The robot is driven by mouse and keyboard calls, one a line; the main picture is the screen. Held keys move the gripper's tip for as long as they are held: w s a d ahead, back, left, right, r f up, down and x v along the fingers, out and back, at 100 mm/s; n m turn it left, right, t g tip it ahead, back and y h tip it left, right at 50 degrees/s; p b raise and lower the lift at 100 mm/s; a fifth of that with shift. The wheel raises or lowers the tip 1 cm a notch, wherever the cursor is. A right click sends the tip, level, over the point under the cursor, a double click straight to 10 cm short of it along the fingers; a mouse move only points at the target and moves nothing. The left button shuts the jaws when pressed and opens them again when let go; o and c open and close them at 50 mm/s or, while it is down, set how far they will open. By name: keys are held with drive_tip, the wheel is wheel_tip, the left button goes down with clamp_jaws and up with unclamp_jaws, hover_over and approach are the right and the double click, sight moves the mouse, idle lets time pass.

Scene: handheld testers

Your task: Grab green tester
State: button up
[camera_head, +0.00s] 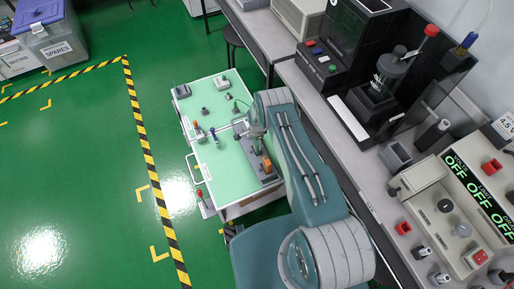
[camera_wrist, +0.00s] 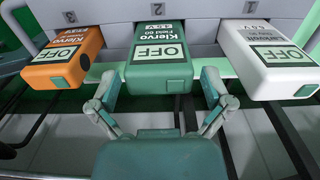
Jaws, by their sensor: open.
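The green tester (camera_wrist: 158,52) sits in the middle bay, marked 2, of a grey holder, with its front end sticking out toward me. Its label reads OFF and Klervo. My gripper (camera_wrist: 160,86) is open, with one finger at each side of the green tester's front end. The gap or contact between fingers and tester is hard to judge. An orange tester (camera_wrist: 66,55) sits left in bay 3, and a white tester (camera_wrist: 266,57) sits right in bay 1. In the head view my arm covers part of the holder.
The holder is on a cart with a light green top (camera_head: 215,153), which carries several small parts. A grey bench (camera_head: 355,185) with machines and a control panel runs along the right. Green floor with a striped line (camera_head: 146,160) is open at left.

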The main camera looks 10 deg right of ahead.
drive_tip(key=shift+c, duration=0.3)
drive_tip(key=c, duration=1.1)
drive_tip(key=shift+r, duration=0.15)
